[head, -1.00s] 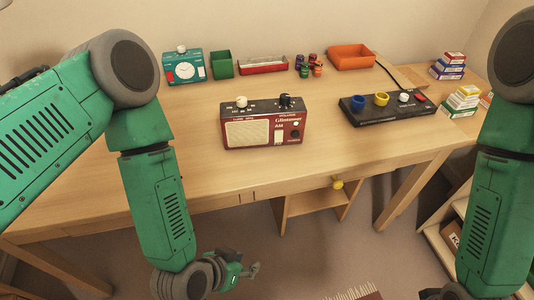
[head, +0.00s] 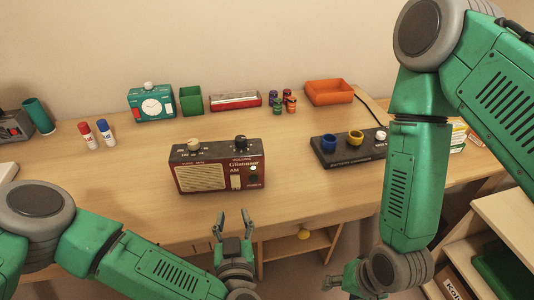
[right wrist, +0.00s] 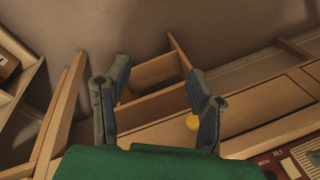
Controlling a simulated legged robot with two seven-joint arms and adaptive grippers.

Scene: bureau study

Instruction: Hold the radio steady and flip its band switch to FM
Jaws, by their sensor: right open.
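A dark red radio (head: 207,178) with a cream speaker grille stands upright on the desk, two knobs on top. Its pale band switch (head: 236,182) is on the front, to the right of the grille, beneath the letters AM. My left gripper (head: 232,214) is open and empty, pointing up at the desk's front edge just below the radio, apart from it. My right gripper (head: 338,280) is lower, in front of the desk, right of the radio; its fingers are apart and empty in the right wrist view (right wrist: 158,72). There, part of the radio (right wrist: 303,158) shows in the bottom right corner.
A black battery charger (head: 345,152) sits right of the radio. Desk around the radio is clear.

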